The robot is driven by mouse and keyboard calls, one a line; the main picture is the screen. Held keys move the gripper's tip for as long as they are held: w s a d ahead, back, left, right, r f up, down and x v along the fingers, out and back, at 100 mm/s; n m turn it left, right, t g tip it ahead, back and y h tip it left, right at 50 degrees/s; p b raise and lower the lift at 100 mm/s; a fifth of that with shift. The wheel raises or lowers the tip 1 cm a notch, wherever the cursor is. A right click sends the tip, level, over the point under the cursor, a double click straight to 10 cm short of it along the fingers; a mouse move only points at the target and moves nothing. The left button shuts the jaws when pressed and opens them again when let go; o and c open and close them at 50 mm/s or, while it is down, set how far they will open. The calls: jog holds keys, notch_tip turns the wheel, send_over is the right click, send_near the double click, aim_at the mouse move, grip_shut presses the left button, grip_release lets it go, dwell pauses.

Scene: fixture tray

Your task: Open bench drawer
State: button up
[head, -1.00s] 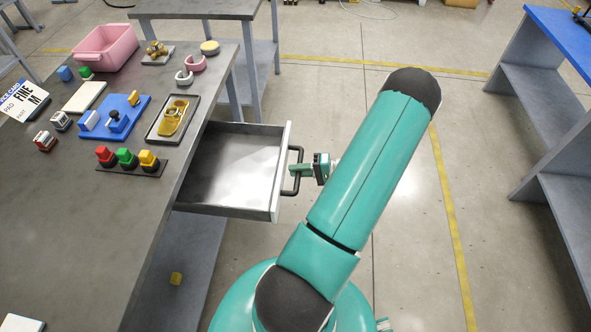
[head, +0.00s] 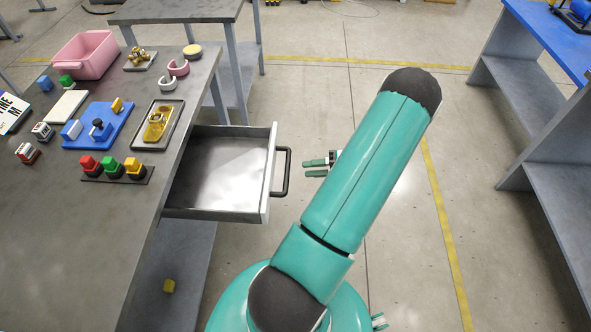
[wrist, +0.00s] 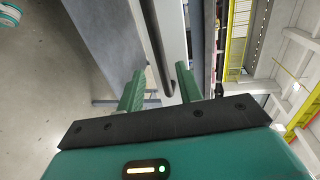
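The bench drawer (head: 215,210) is pulled out from the right side of the grey bench, and its inside looks empty. Its dark bar handle (head: 284,172) is on the white front panel. My gripper (head: 304,168) is to the right of the handle, apart from it, with its green fingers spread and nothing between them. In the wrist view my gripper (wrist: 160,85) shows two separated fingers, with the dark handle (wrist: 155,50) beyond and between their tips. My arm hides part of the gripper's base in the head view.
The bench top (head: 85,240) holds a pink bin (head: 88,62), a blue fixture (head: 85,135), a tray with a yellow part (head: 157,124) and red, green and yellow buttons (head: 112,170). A yellow cube (head: 169,286) lies below. Open floor lies right of the drawer.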

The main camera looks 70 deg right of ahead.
jog(key=v, duration=0.5)
jog(key=shift+s, duration=0.2)
dwell(0.3)
jog(key=w+a+r+n+g+y, duration=0.1)
jog(key=w+a+r+n+g, duration=0.4)
jog(key=w+a+r, duration=0.5)
jog(key=w+a+r+n+g, duration=0.2)
jog(key=w+a+r+g, duration=0.55)
jog(key=w, duration=0.45)
jog(key=a+r+n+t+h, duration=0.1)
jog(key=a+r+n+h, duration=0.1)
jog(key=a+r, duration=0.3)
jog(key=a+r+n+t+h, duration=0.1)
jog(key=a+r, duration=0.4)
jog(key=a, duration=0.8)
jog(key=s+a+r+n+t+h, duration=0.1)
jog(key=a+r+n+h, duration=0.2)
jog(key=a, duration=0.6)
notch_tip(320, 180, up, 2)
jog(key=shift+r+n, duration=0.1)
jog(key=shift+n, duration=0.4)
